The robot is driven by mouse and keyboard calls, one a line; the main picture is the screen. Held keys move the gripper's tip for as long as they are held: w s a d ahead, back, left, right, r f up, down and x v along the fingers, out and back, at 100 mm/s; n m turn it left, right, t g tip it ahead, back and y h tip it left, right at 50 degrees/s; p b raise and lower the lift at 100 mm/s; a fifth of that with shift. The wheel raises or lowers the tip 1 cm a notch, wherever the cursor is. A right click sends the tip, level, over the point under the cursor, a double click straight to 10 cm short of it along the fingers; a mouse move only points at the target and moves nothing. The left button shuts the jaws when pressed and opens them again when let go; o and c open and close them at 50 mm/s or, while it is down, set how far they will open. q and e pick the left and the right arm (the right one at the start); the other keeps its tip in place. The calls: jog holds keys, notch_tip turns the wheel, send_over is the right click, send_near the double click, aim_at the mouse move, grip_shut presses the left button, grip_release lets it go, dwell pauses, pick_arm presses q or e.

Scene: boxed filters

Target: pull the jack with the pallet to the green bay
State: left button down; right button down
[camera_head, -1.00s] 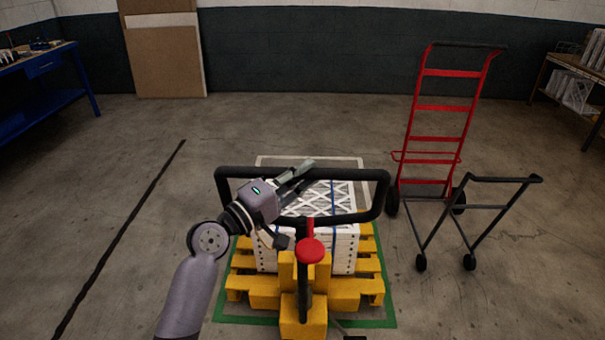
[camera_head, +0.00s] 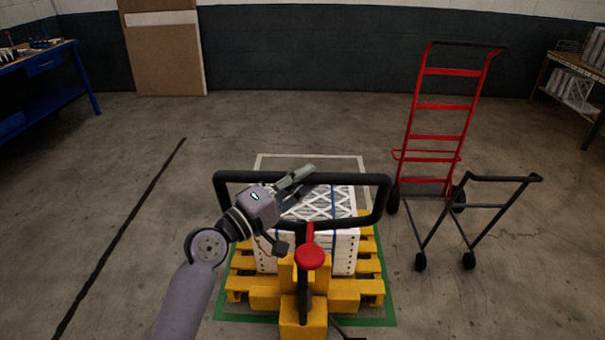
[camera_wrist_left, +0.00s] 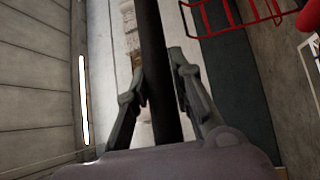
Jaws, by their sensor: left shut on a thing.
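The yellow pallet jack (camera_head: 303,319) stands in the lower middle of the head view, with a black loop handle (camera_head: 352,178) and a red knob (camera_head: 311,256) on its column. The yellow pallet (camera_head: 370,266) sits beyond the column and carries white boxed filters (camera_head: 345,246). A green floor outline (camera_head: 390,308) shows around the pallet's near and right sides. My left gripper (camera_head: 297,180) is shut on the handle's top bar, left of its middle. In the left wrist view the dark bar (camera_wrist_left: 160,75) runs between the fingers. My right gripper is out of view.
A white floor outline (camera_head: 312,156) lies beyond the pallet. A red hand truck (camera_head: 437,137) and a dark wheeled cart frame (camera_head: 500,180) stand close on the right. A blue workbench (camera_head: 45,65) is at the far left. Floor left of the jack is clear, crossed by a black line (camera_head: 120,235).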

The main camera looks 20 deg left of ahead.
pick_arm(q)
jog(key=c, duration=1.7)
grip_release()
jog(key=shift+s+d+f, duration=0.1)
jog(key=shift+s, duration=0.1)
jog(key=shift+o, duration=1.4)
jog(key=shift+w, duration=0.15)
jog(key=v, duration=1.2)
